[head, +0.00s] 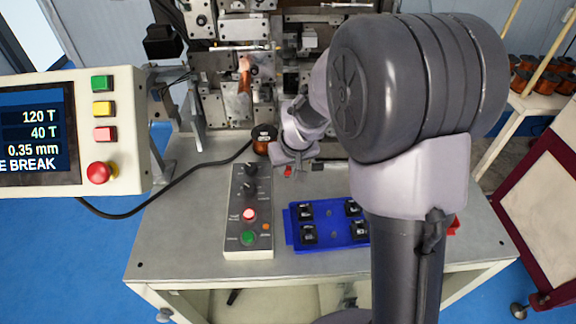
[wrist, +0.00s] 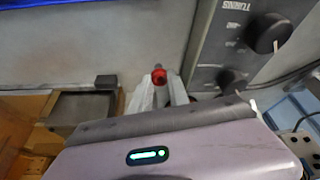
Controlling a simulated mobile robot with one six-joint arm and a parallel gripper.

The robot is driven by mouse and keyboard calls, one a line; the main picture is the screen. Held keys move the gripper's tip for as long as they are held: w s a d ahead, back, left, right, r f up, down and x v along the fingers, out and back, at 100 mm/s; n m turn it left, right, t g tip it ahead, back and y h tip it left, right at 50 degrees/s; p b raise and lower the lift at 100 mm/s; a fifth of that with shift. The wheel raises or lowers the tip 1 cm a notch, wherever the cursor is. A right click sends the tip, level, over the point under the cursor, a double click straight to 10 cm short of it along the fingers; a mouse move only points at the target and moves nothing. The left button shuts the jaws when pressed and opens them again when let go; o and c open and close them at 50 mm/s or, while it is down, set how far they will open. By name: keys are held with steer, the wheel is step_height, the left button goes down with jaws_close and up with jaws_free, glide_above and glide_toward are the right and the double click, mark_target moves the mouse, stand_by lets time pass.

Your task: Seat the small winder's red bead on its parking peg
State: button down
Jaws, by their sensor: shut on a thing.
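The small red bead (wrist: 159,77) shows in the wrist view between the two pale fingertips of my gripper (wrist: 159,92). My gripper is shut on it. In the head view the bead is a small red spot (head: 288,171) just below my gripper (head: 287,163), over the table between the control box and the winder. The parking peg cannot be made out in either view, so I cannot tell whether the bead touches it.
The control box (head: 237,190) with knobs and buttons stands left of my gripper. A blue tray (head: 330,237) with several black parts lies nearer the front. A copper spool (head: 263,139) is just behind left, below the winder (head: 222,80). The table's front left (head: 180,245) is clear.

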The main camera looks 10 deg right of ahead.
steer(key=shift+f+b, duration=0.7)
steer(key=shift+f, duration=0.2)
steer(key=c, duration=1.2)
jaws_free()
steer(key=shift+o, duration=0.2)
steer(key=shift+r, duration=0.15)
steer(key=p+v, duration=0.5)
steer(key=v, duration=1.2)
steer(key=shift+p, duration=0.35)
steer(key=shift+s+a+r, duration=0.1)
steer(key=shift+r, duration=0.1)
steer(key=s+a+m+b, duration=0.2)
steer(key=s, duration=0.8)
steer(key=s+a+m+t+y+b, duration=0.1)
steer(key=s+a+m+b, duration=0.1)
steer(key=s, duration=0.8)
steer(key=shift+s+a+r+m+y+b, duration=0.2)
steer(key=shift+s+r+m+y+b, duration=0.15)
steer(key=shift+m+b, duration=0.35)
